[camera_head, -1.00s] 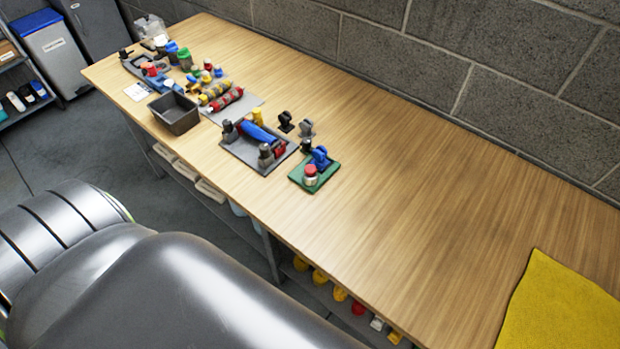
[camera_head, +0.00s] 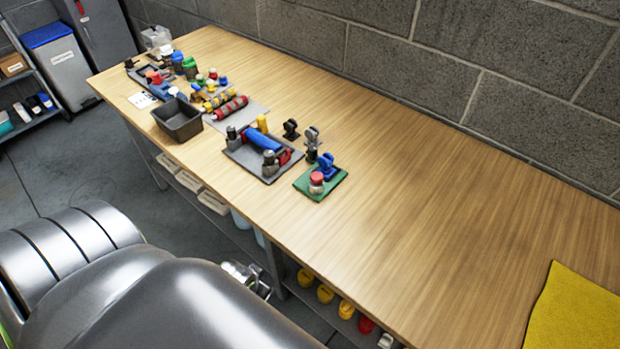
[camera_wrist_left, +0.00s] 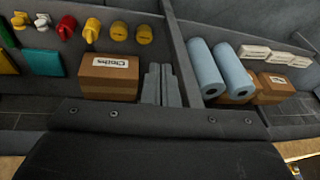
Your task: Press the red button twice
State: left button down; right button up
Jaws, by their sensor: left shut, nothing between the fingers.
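A red button (camera_head: 316,177), a red cap on a pale round base, stands on a small green pad (camera_head: 311,194) near the front edge of the table. A blue clamp-like part (camera_head: 327,166) stands on the same pad, just behind it. My left gripper shows in the left wrist view with its grey fingers (camera_wrist_left: 161,85) together and empty, facing a shelf. In the head view my large silver arm fills the lower left, well short of the button; its fingers cannot be made out there. My right gripper is in neither view.
A grey tray (camera_head: 262,170) with parts lies left of the green pad. A dark bin (camera_head: 176,117) and more parts stand farther left. The wooden table (camera_head: 430,210) is bare up to a yellow cloth (camera_head: 577,312). A cardboard box (camera_wrist_left: 108,76) and blue rolls (camera_wrist_left: 206,68) sit on the shelf.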

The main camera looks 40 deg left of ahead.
pick_arm(q)
jog(key=w+a+r+t+h+b, duration=0.1)
jog(key=w+r+t, duration=0.5)
jog(key=r, duration=0.5)
jog(key=w+a+r+m+t+h, duration=0.1)
jog(key=w+r+t, duration=0.5)
jog(key=w+r, duration=0.3)
jog(key=shift+w+r+m+h+b, duration=0.15)
jog(key=shift+r+m+h+b, duration=0.2)
jog(key=shift+r, duration=1.2)
jog(key=shift+w, duration=0.15)
send_over(316, 179)
jog(key=v, duration=0.2)
notch_tip(316, 179, down, 3)
jog(key=f, duration=0.1)
jog(key=f+b, duration=0.1)
jog(key=f, duration=0.1)
jog(key=shift+w+a, duration=0.15)
jog(key=shift+a, duration=0.1)
jog(key=shift+f, duration=0.4)
